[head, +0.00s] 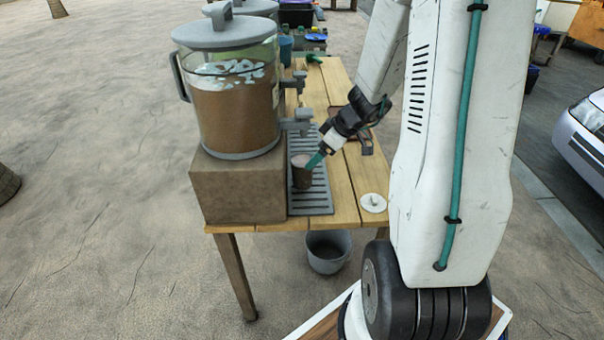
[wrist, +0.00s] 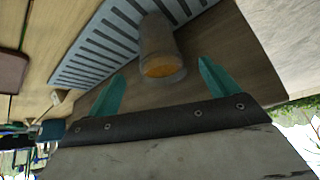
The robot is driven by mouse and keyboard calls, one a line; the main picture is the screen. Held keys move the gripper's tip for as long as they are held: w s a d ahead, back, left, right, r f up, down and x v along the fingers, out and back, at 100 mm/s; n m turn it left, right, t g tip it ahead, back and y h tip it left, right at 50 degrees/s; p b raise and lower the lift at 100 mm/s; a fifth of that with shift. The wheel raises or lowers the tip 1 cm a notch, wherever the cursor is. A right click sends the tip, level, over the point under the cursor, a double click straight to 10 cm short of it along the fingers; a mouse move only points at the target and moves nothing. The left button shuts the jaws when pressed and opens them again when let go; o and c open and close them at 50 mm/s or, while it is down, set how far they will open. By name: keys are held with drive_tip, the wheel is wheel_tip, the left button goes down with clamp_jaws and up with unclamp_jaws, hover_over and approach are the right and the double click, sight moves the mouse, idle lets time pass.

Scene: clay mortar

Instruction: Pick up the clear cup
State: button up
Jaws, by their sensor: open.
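The clear cup (head: 302,174) stands upright on the grey slotted drip tray (head: 318,201), in front of the dispenser's spigot; it looks brown, as if filled. In the wrist view the cup (wrist: 160,45) is see-through, with an orange-brown patch at its near end. My gripper (head: 315,159) is at the cup's right side in the head view. In the wrist view my gripper (wrist: 161,67) is open, its teal fingers spread on either side of the cup's near end with gaps showing. Whether either finger touches the cup cannot be told.
A large dispenser of brown drink (head: 233,115) stands on a brown block (head: 238,187) left of the tray. A white disc (head: 373,203) lies on the wooden table (head: 345,207) near its front right. A grey bucket (head: 328,252) is on the ground below.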

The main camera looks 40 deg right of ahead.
sight(302, 171)
drive_tip(key=shift+n, duration=0.4)
drive_tip(key=x, duration=0.8)
drive_tip(key=shift+w+r, duration=0.1)
drive_tip(key=shift+r, duration=0.05)
drive_tip(key=c, duration=1.4)
drive_tip(key=shift+r, duration=0.15)
